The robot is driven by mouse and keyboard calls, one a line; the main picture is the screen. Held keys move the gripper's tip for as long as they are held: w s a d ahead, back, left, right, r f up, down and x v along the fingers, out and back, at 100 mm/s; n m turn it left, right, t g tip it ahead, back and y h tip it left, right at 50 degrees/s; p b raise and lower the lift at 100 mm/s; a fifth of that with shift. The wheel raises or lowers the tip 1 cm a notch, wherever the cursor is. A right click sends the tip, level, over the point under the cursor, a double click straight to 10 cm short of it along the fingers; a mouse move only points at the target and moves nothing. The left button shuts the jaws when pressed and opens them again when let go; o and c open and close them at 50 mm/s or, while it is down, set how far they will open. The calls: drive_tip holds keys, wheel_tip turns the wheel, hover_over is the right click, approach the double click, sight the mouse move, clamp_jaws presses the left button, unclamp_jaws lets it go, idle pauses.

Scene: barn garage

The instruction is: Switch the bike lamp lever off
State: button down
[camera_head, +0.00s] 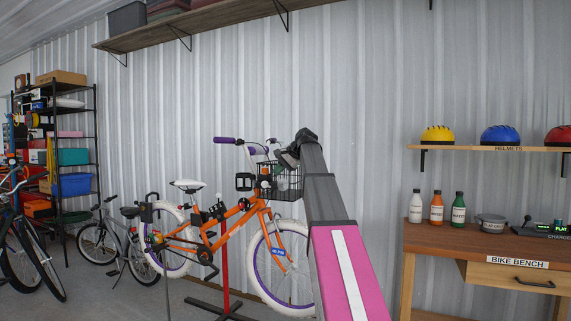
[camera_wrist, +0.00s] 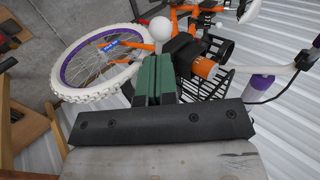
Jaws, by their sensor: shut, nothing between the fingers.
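The orange bike (camera_head: 205,235) stands on a red-post stand, with a black wire basket (camera_head: 288,183) at its front. In the wrist view, a dark lamp with an orange band (camera_wrist: 204,67) sits beside the basket. A white ball knob (camera_wrist: 159,27), apparently the lamp's lever end, shows just beyond my fingertips. My gripper (camera_wrist: 155,65) has green finger pads that are together and empty. I cannot tell whether it touches the knob. In the head view, my gripper (camera_head: 287,158) is over the basket area; my arm hides part of the bike's front.
A wooden bench (camera_head: 430,234) with bottles stands at the right, under a helmet shelf (camera_head: 480,149). A grey bike (camera_head: 100,243) and a black storage rack (camera_head: 72,150) are at the left. The basket and handlebar are close around my gripper.

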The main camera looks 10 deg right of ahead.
sight(267, 183)
drive_tip(key=shift+x, duration=2.55)
drive_tip(key=shift+s, duration=0.1)
drive_tip(key=shift+s+a+f, duration=0.1)
drive_tip(key=shift+a, duration=0.05)
drive_tip(key=shift+s+f+t, duration=0.1)
drive_tip(key=shift+t, duration=0.2)
drive_tip(key=f+n+t+h, duration=0.2)
drive_tip(key=s+a+f+t+h, duration=0.1)
drive_tip(key=shift+n+t, duration=0.4)
drive_tip(key=shift+r, duration=0.15)
